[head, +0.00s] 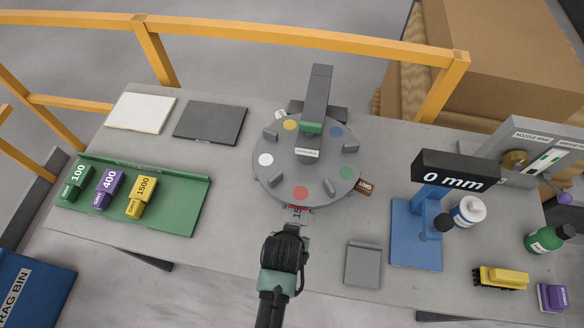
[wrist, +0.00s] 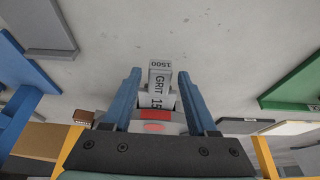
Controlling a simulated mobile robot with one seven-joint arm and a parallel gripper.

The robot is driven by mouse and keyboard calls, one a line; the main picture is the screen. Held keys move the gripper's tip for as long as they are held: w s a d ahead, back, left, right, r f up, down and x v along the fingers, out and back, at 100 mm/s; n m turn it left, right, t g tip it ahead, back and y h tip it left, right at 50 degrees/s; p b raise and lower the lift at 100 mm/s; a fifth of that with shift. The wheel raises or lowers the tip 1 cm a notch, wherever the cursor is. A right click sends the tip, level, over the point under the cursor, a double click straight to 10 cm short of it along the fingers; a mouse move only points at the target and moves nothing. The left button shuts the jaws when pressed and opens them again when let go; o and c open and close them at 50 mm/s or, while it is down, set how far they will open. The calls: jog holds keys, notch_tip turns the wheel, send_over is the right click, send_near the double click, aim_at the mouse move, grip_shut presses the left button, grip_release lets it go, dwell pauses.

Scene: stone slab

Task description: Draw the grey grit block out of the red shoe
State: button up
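The grey grit block (wrist: 160,77), marked GRIT 1500, sticks out of the red shoe (wrist: 155,114) at the near rim of the round grey turret. In the head view the red shoe (head: 297,207) is small, just below the turret's red dot, and my gripper partly covers the block (head: 296,216). My gripper (wrist: 160,82) has one blue finger on each side of the block. Thin gaps show between the fingers and the block, so it looks open around it. In the head view my gripper (head: 288,238) reaches in from the front; its fingertips are hard to make out.
The turret (head: 270,180) carries several coloured dots and a brown block (head: 366,187) at its right rim. A green tray (head: 185,215) with three grit blocks lies left. A grey plate (head: 363,264) and a blue gauge stand (head: 405,240) are right. Bare slab lies in front of the turret.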

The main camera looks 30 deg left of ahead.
jog(key=shift+o, duration=0.7)
jog(key=shift+s+r, duration=0.1)
jog(key=b+v, duration=0.1)
jog(key=v, duration=1.1)
jog(key=shift+r, duration=0.35)
jog(key=shift+d, duration=0.1)
